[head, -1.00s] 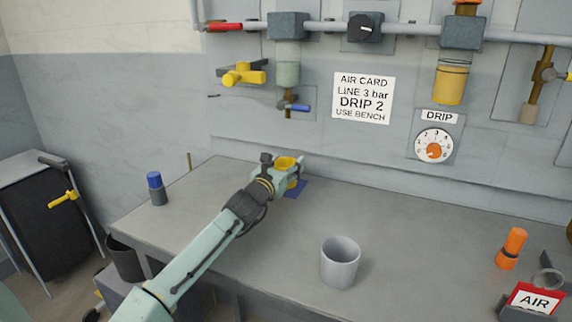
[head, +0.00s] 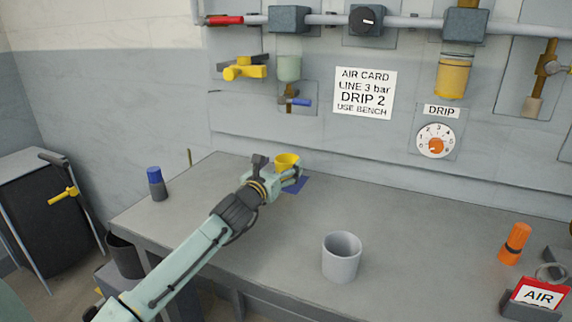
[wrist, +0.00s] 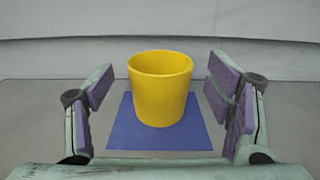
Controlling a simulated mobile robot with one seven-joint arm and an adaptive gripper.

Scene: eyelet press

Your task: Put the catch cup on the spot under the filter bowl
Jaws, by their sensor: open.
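The yellow catch cup (wrist: 160,95) stands upright on the blue square spot (wrist: 120,140) in the wrist view, near the middle of the square. My gripper (wrist: 160,84) is open, with one finger on each side of the cup and a visible gap on both sides. In the head view the cup (head: 287,161) shows at my gripper (head: 279,172), which hides its lower part; a corner of the blue spot (head: 297,186) shows beside it. The pale green filter bowl (head: 289,68) hangs on the wall above.
A grey cup (head: 341,258) stands on the bench (head: 420,245) right of my arm. A blue-capped bottle (head: 157,184) is at the left, an orange bottle (head: 514,243) and a red AIR sign (head: 539,294) at the right. A blue-handled drain valve (head: 293,101) sits below the bowl.

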